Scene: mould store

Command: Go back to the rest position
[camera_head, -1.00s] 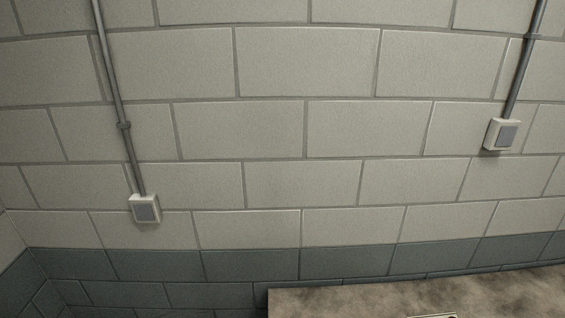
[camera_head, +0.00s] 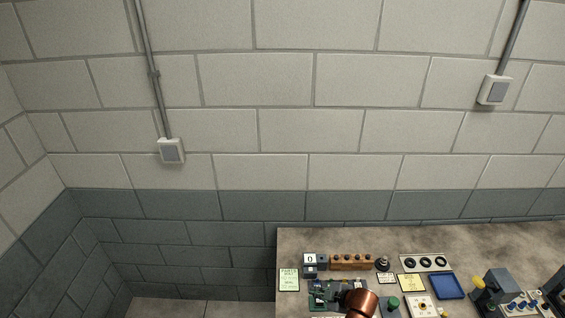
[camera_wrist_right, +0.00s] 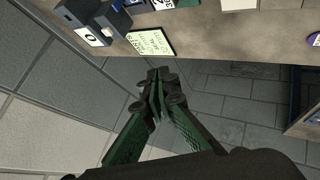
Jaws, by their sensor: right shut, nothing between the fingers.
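My right gripper (camera_head: 322,294) shows small at the bottom of the head view, at the end of a copper-coloured part of my arm. It appears to point left over the left part of the bench. In the right wrist view its two dark and green fingers (camera_wrist_right: 160,92) meet at the tips, with nothing between them. Behind the fingertips are the bench edge and the floor. My left gripper is not in view.
The bench (camera_head: 300,240) carries a block marked 0 (camera_head: 310,260), a pale label card (camera_head: 289,280), a blue tray (camera_head: 447,286) and several other small items. A grey block wall stands behind. Floor left of the bench is clear.

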